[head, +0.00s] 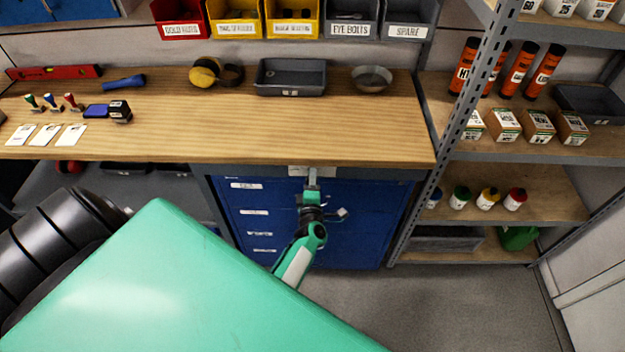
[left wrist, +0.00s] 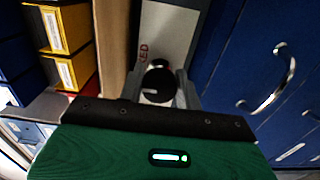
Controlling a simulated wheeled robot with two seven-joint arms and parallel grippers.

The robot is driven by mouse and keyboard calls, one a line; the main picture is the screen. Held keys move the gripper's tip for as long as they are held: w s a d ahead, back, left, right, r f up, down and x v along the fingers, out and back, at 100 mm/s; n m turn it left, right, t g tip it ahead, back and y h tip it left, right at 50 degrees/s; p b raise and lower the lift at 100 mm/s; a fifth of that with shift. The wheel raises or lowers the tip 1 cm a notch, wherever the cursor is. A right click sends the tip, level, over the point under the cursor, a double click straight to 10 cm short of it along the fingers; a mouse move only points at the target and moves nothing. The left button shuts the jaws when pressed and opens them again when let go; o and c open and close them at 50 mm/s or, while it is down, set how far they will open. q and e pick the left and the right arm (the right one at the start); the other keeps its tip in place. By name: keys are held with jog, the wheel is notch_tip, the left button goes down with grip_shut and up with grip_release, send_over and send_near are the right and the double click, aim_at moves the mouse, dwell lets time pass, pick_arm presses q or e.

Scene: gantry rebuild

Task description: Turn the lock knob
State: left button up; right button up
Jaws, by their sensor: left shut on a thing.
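The lock knob (left wrist: 158,82) is a dark round knob with a pale mark on its face. It sits on a light plate (left wrist: 168,32) with partly hidden lettering ending in "KED". In the left wrist view my left gripper (left wrist: 160,88) has its grey fingers on either side of the knob, shut on it. In the head view my left gripper (head: 312,178) reaches up to the plate under the bench's front edge, and the knob itself is hidden there. My right gripper is not in view.
A blue drawer cabinet (head: 355,225) with metal handles stands close behind my gripper. The wooden bench top (head: 200,130) overhangs above it. A metal shelf rack (head: 425,190) stands at the right. Grey floor (head: 440,300) is clear in front.

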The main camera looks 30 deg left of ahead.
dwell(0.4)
pick_arm(q)
jog(key=o, duration=0.9)
jog(key=shift+d, duration=0.1)
jog(key=shift+o, duration=0.2)
